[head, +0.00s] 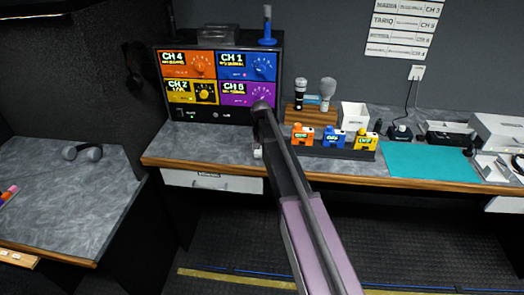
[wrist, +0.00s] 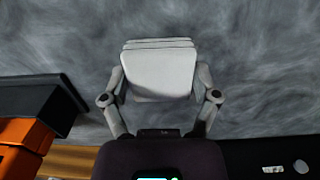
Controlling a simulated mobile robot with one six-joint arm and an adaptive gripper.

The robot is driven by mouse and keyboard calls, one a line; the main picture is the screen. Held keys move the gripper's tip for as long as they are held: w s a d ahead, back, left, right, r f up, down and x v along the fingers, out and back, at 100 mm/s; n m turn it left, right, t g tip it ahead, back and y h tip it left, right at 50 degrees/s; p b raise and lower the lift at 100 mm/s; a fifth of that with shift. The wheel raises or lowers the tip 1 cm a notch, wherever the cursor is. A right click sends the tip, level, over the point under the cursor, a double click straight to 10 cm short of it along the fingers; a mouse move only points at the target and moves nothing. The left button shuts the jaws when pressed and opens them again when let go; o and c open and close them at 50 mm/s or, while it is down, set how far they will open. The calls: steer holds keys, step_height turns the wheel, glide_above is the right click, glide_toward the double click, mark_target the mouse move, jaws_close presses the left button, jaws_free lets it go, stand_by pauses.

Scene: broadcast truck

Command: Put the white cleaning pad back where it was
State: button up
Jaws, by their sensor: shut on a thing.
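The white cleaning pad (wrist: 160,75) is a pale rounded block with layered edges at its far side. In the wrist view my gripper (wrist: 161,82) has one grey finger on each side of it and is shut on it. The grey marbled counter shows behind the pad; I cannot tell whether the pad touches it. In the head view my arm crosses the counter's front edge and hides most of the gripper. A small white bit (head: 257,153) shows beside the arm; I cannot tell whether it is pad or finger.
A monitor panel (head: 219,116) with coloured channels stands behind my arm. A dark rack (head: 345,154) with orange, blue and yellow units lies to the right. Behind it are a white open box (head: 354,115) and microphones on a wooden stand. A teal mat (head: 430,162) lies further right.

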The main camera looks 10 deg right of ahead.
steer(key=o, duration=0.8)
steer(key=shift+o, duration=0.2)
step_height(320, 180, up, 12)
steer(key=p, duration=1.2)
steer(key=shift+r, duration=0.1)
stand_by(0.3)
steer(key=s+n, duration=0.3)
steer(key=s, duration=2.6)
steer(key=shift+d+n, duration=0.15)
steer(key=shift+n, duration=0.15)
